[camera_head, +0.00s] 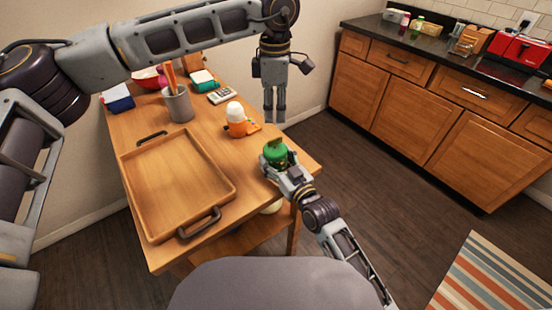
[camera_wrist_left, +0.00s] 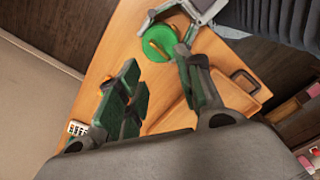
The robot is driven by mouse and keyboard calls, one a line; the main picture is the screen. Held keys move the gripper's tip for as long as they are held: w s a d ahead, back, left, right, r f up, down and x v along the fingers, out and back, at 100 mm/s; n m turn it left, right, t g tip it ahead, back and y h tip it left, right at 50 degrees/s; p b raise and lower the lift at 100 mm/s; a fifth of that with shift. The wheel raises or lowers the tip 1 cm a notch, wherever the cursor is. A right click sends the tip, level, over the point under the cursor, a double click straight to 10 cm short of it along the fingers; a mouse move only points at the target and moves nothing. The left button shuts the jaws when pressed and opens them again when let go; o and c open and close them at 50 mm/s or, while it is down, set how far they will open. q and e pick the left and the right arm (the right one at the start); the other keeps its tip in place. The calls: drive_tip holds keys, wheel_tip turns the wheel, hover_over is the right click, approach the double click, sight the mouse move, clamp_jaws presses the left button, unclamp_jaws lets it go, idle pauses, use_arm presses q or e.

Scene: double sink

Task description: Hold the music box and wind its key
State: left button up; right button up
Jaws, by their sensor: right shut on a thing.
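The green round music box (camera_head: 275,151) is at the near right corner of the wooden table. My right gripper (camera_head: 279,165) is shut on it from the near side. The box also shows in the left wrist view (camera_wrist_left: 160,40), with a small golden-brown piece, perhaps the key (camera_wrist_left: 157,50), at its edge. My left gripper (camera_head: 275,115) hangs fingers down above and beyond the box, apart from it. In the left wrist view its two fingers (camera_wrist_left: 160,95) are spread with nothing between them. The far side of the box is hidden in the head view.
A wooden tray (camera_head: 160,190) with dark handles covers the table's near left. An orange and white object (camera_head: 236,120) stands near the music box. Behind are a grey utensil cup (camera_head: 179,105) and a calculator (camera_head: 221,96). The air around my left gripper is clear.

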use_arm(q)
drive_tip(key=shift+d+r, duration=0.1)
drive_tip(key=shift+r, duration=0.1)
drive_tip(key=c, duration=0.6)
drive_tip(key=shift+s+d, duration=0.15)
drive_tip(key=shift+d, duration=0.1)
clamp_jaws()
drive_tip(key=shift+w+a+m+t+y, duration=0.25)
drive_tip(key=shift+w+m+t, duration=0.35)
drive_tip(key=shift+m, duration=1.35)
drive_tip(key=shift+w+a+m+t+y, duration=0.15)
drive_tip(key=shift+w+m+t+y, duration=0.4)
drive_tip(key=shift+m, duration=1.35)
drive_tip(key=shift+w+a+m+t+y, duration=0.15)
drive_tip(key=shift+w+m+t, duration=0.45)
drive_tip(key=shift+m, duration=1.35)
drive_tip(key=shift+w, duration=0.1)
